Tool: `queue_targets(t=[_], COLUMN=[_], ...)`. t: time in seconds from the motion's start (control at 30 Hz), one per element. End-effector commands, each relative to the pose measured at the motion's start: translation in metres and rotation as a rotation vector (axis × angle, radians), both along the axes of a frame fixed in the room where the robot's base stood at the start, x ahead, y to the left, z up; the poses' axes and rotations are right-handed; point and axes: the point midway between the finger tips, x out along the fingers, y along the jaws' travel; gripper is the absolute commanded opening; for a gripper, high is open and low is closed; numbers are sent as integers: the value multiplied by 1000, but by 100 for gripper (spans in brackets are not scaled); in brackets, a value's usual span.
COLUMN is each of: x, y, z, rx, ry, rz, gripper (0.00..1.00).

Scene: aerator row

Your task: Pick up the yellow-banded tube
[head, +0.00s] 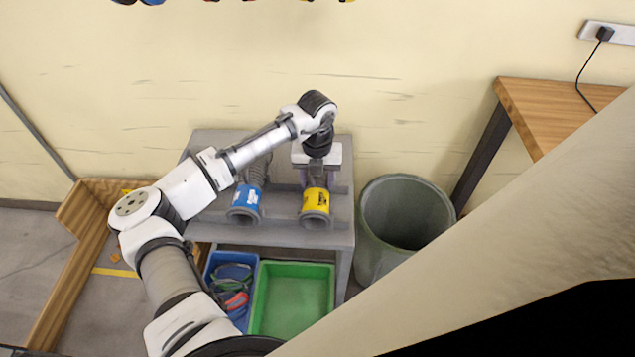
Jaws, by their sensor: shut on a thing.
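The yellow-banded tube (316,201) lies on the grey bench, its round open end facing the front. My gripper (317,180) points down over the tube just behind the yellow band and is shut on it. The fingers are small and partly hidden by the white gripper body above them. I cannot tell whether the tube is clear of the bench.
The grey bench (285,238) has a raised back edge by the wall. Below it are a blue bin (215,262) with goggles and a green tray (329,300). A grey barrel (385,250) stands right of the bench, near a wooden table (545,105).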

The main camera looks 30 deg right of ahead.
Motion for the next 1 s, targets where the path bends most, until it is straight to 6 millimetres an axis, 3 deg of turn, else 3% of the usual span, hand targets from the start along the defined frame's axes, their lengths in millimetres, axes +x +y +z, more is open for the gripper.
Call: queue_targets(t=[0.27,0.47,1.0], x=[0,1,0], y=[-1,0,-1], z=[6,31,161], rx=[-2,-2,-3], ry=[-1,-3,-2], rz=[0,0,-2], gripper=[15,15,15])
